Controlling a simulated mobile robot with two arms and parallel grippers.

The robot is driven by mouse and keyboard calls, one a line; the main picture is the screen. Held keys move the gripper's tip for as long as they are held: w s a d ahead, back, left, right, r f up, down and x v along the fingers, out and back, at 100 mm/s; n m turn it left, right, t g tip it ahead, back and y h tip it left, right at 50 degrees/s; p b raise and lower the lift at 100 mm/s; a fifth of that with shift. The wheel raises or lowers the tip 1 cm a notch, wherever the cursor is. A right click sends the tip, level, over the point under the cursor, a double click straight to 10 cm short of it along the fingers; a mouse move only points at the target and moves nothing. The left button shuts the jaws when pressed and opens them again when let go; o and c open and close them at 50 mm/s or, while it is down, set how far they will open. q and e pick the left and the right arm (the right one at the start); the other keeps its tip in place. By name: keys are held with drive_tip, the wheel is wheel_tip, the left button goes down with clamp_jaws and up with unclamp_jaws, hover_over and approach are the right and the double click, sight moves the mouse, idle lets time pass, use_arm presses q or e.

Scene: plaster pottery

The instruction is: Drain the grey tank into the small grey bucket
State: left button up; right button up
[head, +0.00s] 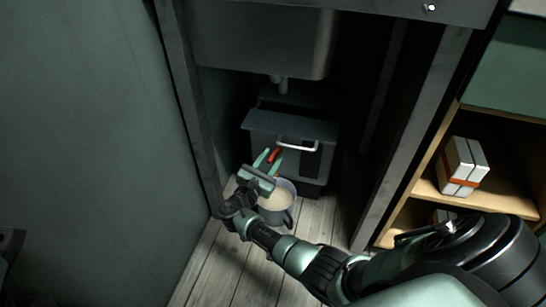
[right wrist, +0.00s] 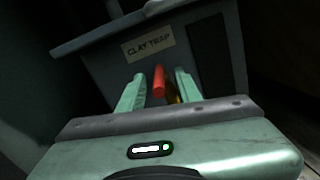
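The grey tank (head: 262,124) stands on the floor under the sink, with a pale handle on its lid; in the right wrist view its front (right wrist: 110,62) bears a "CLAY TRAP" label. A red valve lever (right wrist: 159,80) sticks out of the front, with a brass part beside it, and shows in the head view too (head: 274,155). My right gripper (right wrist: 157,88) is open, its two fingers on either side of the lever with visible gaps. The small grey bucket (head: 288,216) stands on the floor below, partly hidden by my gripper, with beige liquid in it. My left gripper is not in view.
A metal sink basin (head: 262,45) with a drain pipe hangs above the tank. Grey frame posts (head: 420,130) bound the recess left and right. A wooden shelf (head: 510,200) with white boxes (head: 462,165) stands at the right. Plank floor (head: 235,262) lies free in front.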

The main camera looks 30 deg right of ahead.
drive_tip(key=shift+x, duration=1.1)
clamp_jaws()
drive_tip(key=shift+a, duration=0.1)
idle(0.6)
